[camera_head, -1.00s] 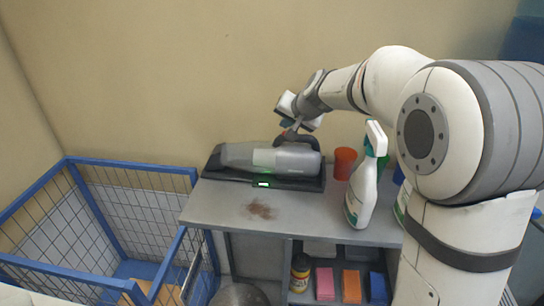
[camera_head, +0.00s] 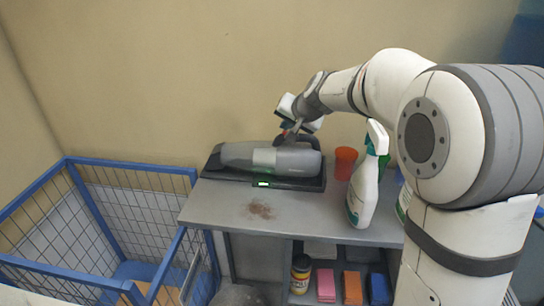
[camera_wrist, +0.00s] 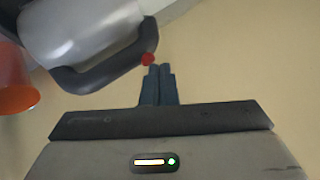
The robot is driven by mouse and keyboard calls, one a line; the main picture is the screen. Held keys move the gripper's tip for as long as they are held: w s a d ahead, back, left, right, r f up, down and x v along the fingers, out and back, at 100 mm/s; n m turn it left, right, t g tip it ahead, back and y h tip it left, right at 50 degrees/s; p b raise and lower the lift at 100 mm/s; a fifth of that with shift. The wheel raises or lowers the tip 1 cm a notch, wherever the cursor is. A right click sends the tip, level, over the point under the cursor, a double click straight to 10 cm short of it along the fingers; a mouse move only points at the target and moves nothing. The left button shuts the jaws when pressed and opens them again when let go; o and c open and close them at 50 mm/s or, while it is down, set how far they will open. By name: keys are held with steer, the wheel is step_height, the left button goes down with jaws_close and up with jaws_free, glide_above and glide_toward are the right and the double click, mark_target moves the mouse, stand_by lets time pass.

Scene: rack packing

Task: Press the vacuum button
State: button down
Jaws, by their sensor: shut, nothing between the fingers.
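The grey handheld vacuum (camera_head: 245,157) lies on a dark dock (camera_head: 300,184) on the grey counter. A small green light glows at the dock's front. In the wrist view the vacuum (camera_wrist: 95,25) is at upper left, with its dark curved handle. The red button (camera_wrist: 148,59) is at the handle's end. My gripper (camera_wrist: 160,69) is shut and empty, its two blue-grey fingertips together just right of the button. I cannot tell whether they touch it. In the head view my gripper (camera_head: 290,135) is over the vacuum's handle and partly hidden.
An orange cup (camera_head: 345,163) and a white spray bottle (camera_head: 363,190) stand right of the vacuum. A brown stain (camera_head: 260,210) marks the bare counter in front. A blue wire cart (camera_head: 130,165) stands at left. Sponges and a yellow bottle (camera_head: 300,274) fill the shelf below.

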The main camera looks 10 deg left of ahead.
steer(key=shift+f, duration=0.15)
steer(key=shift+r, duration=0.6)
steer(key=shift+r+p, duration=0.1)
steer(key=shift+p, duration=0.2)
step_height(320, 180, up, 6)
steer(key=p, duration=0.4)
stand_by(0.3)
steer(key=s+d+f+g+h, duration=0.1)
steer(key=s+d+f, duration=0.2)
steer(key=s+d, duration=0.3)
steer(key=s+d+f+n+g+h, duration=0.1)
steer(key=s+d, duration=0.5)
steer(key=s, duration=1.1)
steer(key=s+d+f+n+g+h, duration=0.1)
steer(key=s+d+f+g+h, duration=0.2)
steer(key=s, duration=0.8)
steer(key=d+f, duration=0.2)
steer(key=d, duration=0.1)
steer(key=shift+s+f, duration=0.2)
steer(key=shift+f, duration=0.2)
